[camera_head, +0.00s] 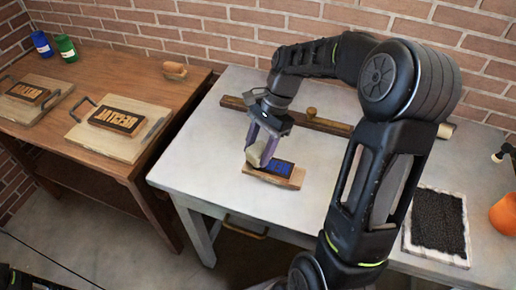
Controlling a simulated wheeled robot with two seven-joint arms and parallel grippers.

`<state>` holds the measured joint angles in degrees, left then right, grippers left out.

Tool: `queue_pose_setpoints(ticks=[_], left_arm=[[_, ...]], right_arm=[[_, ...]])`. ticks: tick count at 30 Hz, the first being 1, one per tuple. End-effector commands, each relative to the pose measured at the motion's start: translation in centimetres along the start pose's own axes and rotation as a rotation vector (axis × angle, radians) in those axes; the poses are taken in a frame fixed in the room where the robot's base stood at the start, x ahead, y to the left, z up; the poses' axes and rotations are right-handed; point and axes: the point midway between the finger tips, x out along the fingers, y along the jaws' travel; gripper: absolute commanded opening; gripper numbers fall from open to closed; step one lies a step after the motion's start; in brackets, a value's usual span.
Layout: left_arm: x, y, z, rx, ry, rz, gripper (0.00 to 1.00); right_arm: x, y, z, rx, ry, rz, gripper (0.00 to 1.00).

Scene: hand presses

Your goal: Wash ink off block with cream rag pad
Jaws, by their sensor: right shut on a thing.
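The block (284,169) lies on a wooden base on the grey-white table, and blue ink shows on its right part. My right gripper (260,153) points down over the block's left end. It is shut on the cream rag pad (255,158), which is at the block's left end and hides part of it. I cannot tell whether the pad presses on the surface or is just above it. My left gripper is not in view.
A long wooden bar (325,124) with a brass knob lies behind the block. A tray with a black pad (438,222) and an orange object (505,214) are at the right. A wooden table (125,70) at left holds boards with letter blocks, ink jars (66,48) and a small bowl (175,71).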

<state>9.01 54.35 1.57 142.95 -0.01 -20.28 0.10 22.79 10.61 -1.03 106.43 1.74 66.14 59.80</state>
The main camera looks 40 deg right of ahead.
Motion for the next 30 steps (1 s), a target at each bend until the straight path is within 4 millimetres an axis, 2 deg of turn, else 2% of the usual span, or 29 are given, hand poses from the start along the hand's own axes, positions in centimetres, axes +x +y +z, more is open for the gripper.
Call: queue_pose_setpoints(ticks=[19,30], left_arm=[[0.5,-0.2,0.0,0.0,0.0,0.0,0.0],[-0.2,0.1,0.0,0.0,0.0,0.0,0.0]], right_arm=[[0.9,0.1,-0.4,0.0,0.0,0.0,0.14],[0.2,2.4,-1.5,0.001,0.0,0.0,0.14]])
